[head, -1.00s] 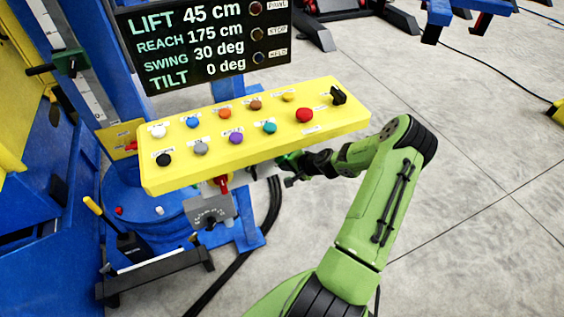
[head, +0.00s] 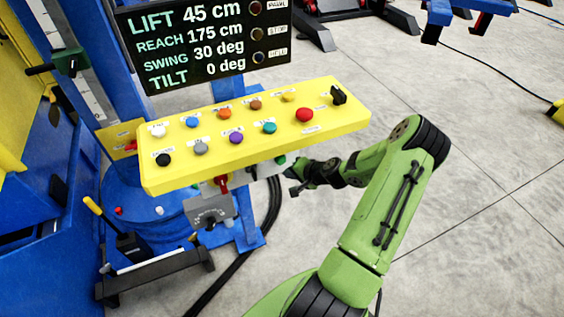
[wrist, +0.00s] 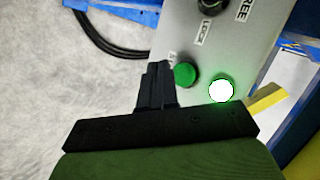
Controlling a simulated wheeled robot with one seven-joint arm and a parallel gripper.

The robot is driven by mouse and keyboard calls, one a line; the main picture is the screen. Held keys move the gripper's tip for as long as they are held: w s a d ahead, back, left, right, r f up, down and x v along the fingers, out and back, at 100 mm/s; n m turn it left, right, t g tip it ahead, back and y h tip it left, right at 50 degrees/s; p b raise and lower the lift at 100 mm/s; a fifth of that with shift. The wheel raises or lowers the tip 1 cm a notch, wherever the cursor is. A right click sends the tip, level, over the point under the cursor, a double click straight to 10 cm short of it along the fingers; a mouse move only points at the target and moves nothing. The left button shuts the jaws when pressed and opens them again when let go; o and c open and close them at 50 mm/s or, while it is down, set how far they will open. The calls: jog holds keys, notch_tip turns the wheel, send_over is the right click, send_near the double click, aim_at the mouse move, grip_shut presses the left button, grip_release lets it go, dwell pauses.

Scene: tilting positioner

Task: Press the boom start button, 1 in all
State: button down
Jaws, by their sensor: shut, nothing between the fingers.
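In the wrist view, a green round button (wrist: 186,74) sits on a grey plate (wrist: 215,50); its label is partly hidden and unreadable. Beside it, a round lamp (wrist: 221,90) glows white with a green halo. My gripper (wrist: 155,68) is shut and empty, with its fingertips just left of the green button and apart from it. In the head view, my gripper (head: 292,182) is below the right part of the yellow panel (head: 330,132). The green button (head: 281,160) shows small under the panel's lower edge. I cannot read any boom start label.
The yellow panel carries several coloured buttons, including a red one (head: 305,115), and a black knob (head: 338,95). A display (head: 205,45) reads lift 45, reach 175, swing 30, tilt 0. A grey box (head: 210,208) hangs below.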

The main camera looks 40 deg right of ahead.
jog(key=s, duration=0.1)
jog(key=s+a, duration=0.1)
jog(key=s, duration=0.1)
dwell(0.9)
